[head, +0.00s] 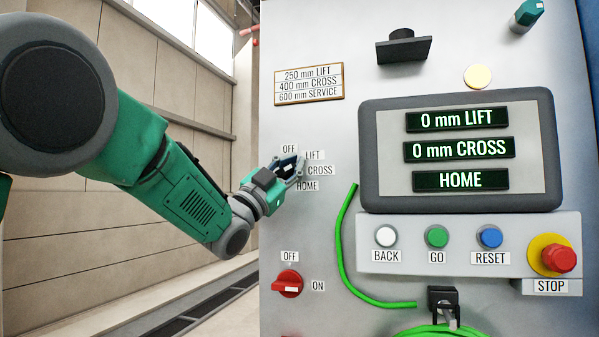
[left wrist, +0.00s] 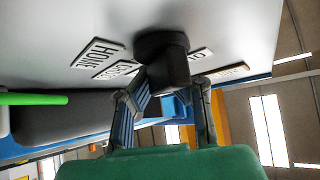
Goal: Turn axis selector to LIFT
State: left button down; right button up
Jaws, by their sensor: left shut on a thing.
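The axis selector is a dark knob (left wrist: 160,45) on the grey panel, seen in the left wrist view. Around it in the head view are the labels OFF (head: 289,149), LIFT (head: 314,155), CROSS (head: 320,170) and HOME (head: 307,186). My left gripper (head: 290,165) is at the selector and hides most of it there. In the left wrist view its fingers (left wrist: 172,88) are on either side of the knob's handle, shut on it. Which label the knob points to cannot be told. The display (head: 460,150) reads 0 mm LIFT, 0 mm CROSS, HOME. My right gripper is not in view.
Below the selector is a red OFF/ON switch (head: 288,283). A green cable (head: 342,240) hangs to the right. Under the display are white, green and blue buttons (head: 436,237) and a red STOP button (head: 558,259). A plate (head: 309,84) listing distances is above the selector.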

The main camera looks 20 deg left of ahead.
pick_arm(q)
jog(key=shift+w+a+f+m+g+h, duration=0.1)
jog(key=shift+a+f+m+g+h, duration=0.15)
jog(key=shift+m+g, duration=0.4)
jog(key=shift+w+f+m+g+h, duration=0.15)
jog(key=shift+m+g+h, duration=0.25)
jog(key=shift+m, duration=0.45)
jog(key=shift+s+g, duration=0.15)
jog(key=shift+g, duration=0.1)
jog(key=shift+r+m+b, duration=0.2)
jog(key=shift+m+b, duration=0.1)
jog(key=shift+m, duration=0.1)
jog(key=c, duration=1.5)
grip_release()
jog(key=shift+a, duration=0.15)
jog(key=shift+c, duration=0.2)
jog(key=shift+a+h, duration=0.25)
jog(key=shift+a, duration=0.2)
jog(key=shift+s+d, duration=0.1)
jog(key=shift+d, duration=0.7)
jog(key=v, duration=1.2)
jog(key=shift+a, duration=0.2)
